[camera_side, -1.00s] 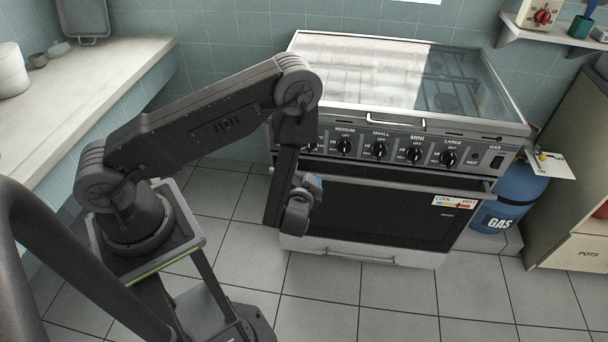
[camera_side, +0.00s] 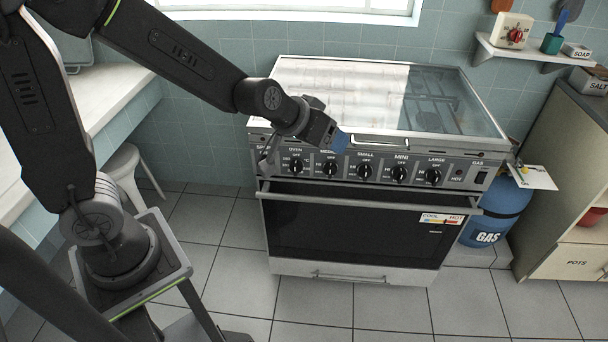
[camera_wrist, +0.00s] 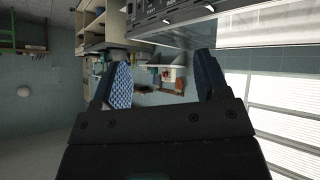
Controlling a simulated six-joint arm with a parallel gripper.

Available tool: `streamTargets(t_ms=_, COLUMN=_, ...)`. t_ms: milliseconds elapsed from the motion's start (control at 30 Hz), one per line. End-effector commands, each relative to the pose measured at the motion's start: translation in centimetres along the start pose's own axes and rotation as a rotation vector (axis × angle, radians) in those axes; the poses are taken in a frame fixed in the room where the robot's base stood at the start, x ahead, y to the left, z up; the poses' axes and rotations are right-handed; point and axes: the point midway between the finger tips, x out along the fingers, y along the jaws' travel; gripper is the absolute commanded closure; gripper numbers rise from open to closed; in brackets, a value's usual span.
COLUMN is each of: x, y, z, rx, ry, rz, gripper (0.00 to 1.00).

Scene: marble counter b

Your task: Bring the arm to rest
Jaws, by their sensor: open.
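My gripper (camera_side: 338,142) is at the end of my raised arm, in front of the stove's control panel in the side view. One blue finger pad shows there against the panel; I cannot tell whether it touches. In the wrist view, my gripper (camera_wrist: 162,85) is open, its two blue-padded fingers wide apart with nothing between them. The stove (camera_side: 350,225) has a closed glass lid (camera_side: 340,95) on top, a row of black knobs, and a closed oven door below.
A blue gas bottle (camera_side: 495,215) stands right of the stove, beside a cupboard (camera_side: 575,200). A shelf (camera_side: 525,50) holds a timer (camera_side: 511,31). A white stool (camera_side: 125,165) and pale counter (camera_side: 110,85) are at left. The tiled floor before the stove (camera_side: 310,300) is clear.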

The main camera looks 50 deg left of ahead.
Motion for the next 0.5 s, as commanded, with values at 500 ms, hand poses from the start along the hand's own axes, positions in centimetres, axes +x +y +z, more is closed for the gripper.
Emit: streamTargets(t_ms=500, x=-17.5, y=-3.0, z=6.2, rx=0.174, ry=-0.252, rz=-0.042, gripper=0.32)
